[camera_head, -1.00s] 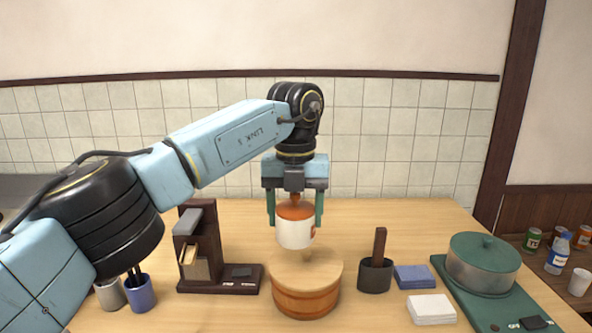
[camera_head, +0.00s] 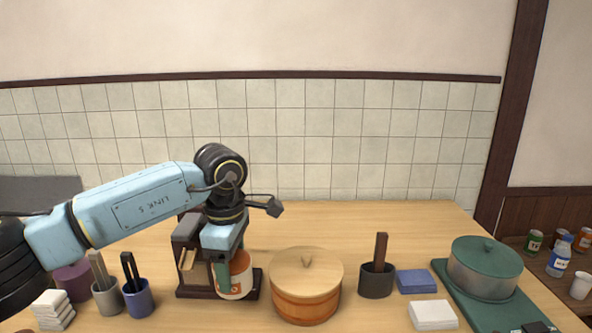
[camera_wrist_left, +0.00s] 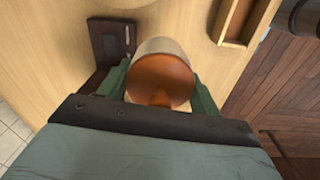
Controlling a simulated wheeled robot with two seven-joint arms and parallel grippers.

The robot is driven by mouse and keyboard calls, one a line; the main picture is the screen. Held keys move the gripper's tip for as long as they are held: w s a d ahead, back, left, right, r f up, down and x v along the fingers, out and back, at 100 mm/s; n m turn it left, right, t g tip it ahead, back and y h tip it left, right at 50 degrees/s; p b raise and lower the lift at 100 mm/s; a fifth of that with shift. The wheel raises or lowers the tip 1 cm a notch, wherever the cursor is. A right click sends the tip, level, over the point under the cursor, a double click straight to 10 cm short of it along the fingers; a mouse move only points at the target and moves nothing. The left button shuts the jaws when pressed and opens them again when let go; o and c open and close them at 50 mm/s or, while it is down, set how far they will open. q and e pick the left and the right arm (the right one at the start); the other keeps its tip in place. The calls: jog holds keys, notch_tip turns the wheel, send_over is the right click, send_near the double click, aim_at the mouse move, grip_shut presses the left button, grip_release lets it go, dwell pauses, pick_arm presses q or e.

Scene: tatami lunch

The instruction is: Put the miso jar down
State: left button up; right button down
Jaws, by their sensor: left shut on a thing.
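The miso jar (camera_head: 239,274) is white with an orange-brown lid. It is upright and low, in front of the dark wooden stand (camera_head: 189,255). My left gripper (camera_head: 232,272) points down and is shut on it. In the left wrist view, the jar (camera_wrist_left: 160,78) sits between the two green fingers of the left gripper (camera_wrist_left: 160,92). The gripper hides part of the jar in the head view. I cannot tell whether its bottom touches the table or the stand's base. My right gripper is not in view.
A lidded wooden tub (camera_head: 306,290) stands just right of the jar. A grey cup (camera_head: 108,300) and a blue cup (camera_head: 138,300) with utensils stand to the left. A dark holder (camera_head: 376,282), cloths (camera_head: 417,281) and a green-lidded pot (camera_head: 484,270) are farther right. Tabletop behind the tub is clear.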

pick_arm(q)
jog(key=s+a+f+m, duration=0.2)
jog(key=s+m, duration=0.1)
jog(key=m, duration=0.2)
jog(key=s+a+f+m, duration=0.2)
jog(key=s+a+m, duration=0.1)
jog(key=m, duration=0.2)
jog(key=s+a+f+m, duration=0.2)
jog(key=s+a+m, duration=0.1)
jog(key=s+m, duration=0.1)
jog(key=shift+f+m, duration=0.2)
jog(key=shift+m, duration=0.6)
jog(key=shift+s+a+f+m, duration=0.2)
jog(key=shift+s+m, duration=0.2)
jog(key=shift+m, duration=0.1)
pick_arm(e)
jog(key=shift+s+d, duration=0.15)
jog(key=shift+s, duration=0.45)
pick_arm(q)
jog(key=shift+a, duration=0.1)
